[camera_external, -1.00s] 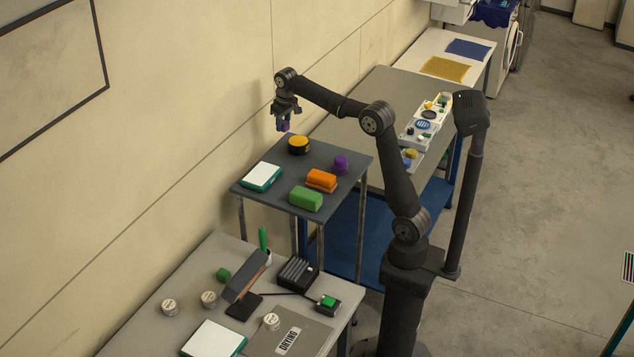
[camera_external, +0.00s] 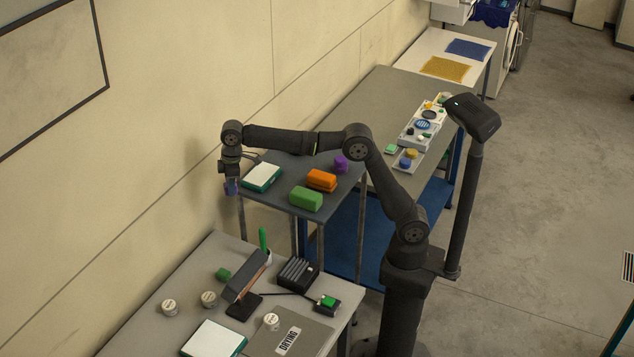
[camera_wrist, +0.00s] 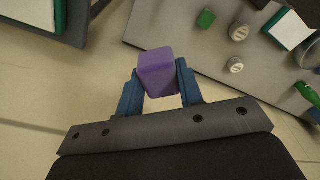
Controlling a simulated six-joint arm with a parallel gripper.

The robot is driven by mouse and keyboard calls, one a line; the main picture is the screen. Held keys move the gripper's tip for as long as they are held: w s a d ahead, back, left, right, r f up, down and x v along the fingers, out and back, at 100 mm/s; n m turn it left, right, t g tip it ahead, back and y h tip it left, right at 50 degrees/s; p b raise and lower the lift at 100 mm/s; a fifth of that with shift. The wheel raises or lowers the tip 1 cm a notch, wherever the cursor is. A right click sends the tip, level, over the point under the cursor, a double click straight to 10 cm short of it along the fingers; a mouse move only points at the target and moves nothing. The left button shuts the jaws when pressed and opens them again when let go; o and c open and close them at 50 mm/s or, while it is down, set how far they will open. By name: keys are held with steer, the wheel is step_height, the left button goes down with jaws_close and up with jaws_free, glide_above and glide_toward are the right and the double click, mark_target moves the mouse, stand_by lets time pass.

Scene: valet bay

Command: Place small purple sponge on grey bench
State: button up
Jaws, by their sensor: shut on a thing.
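The small purple sponge (camera_wrist: 158,72) is a small block between the two blue fingers of my gripper (camera_wrist: 160,90) in the wrist view. My gripper is shut on it. In the external view my gripper (camera_external: 231,186) hangs in the air at the left edge of the dark table, and the sponge is hard to make out there. The grey bench (camera_external: 215,262) is in the lower left of the external view, in front of and below my gripper. In the wrist view the bench (camera_wrist: 200,55) shows beyond the sponge, at upper right.
The bench holds a green block (camera_external: 223,274), white-lidded jars (camera_external: 169,307), a lamp-like stand (camera_external: 246,278), a black box (camera_external: 297,273) and a drying mat (camera_external: 310,338). The dark table (camera_external: 285,170) carries orange, green and purple things. The bench's back left is bare.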

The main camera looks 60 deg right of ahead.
steer(key=s+a, duration=0.2)
steer(key=a, duration=0.1)
glide_above(237, 256)
step_height(237, 256, down, 17)
steer(key=shift+n, duration=0.3)
steer(key=shift+s+d+f, duration=0.1)
steer(key=shift+f, duration=2.7)
steer(key=shift+s+d+f, duration=0.1)
steer(key=shift+f, duration=2.65)
steer(key=o, duration=0.9)
steer(key=shift+f, duration=0.15)
steer(key=shift+o, duration=0.2)
step_height(237, 256, up, 12)
steer(key=shift+s+d, duration=0.45)
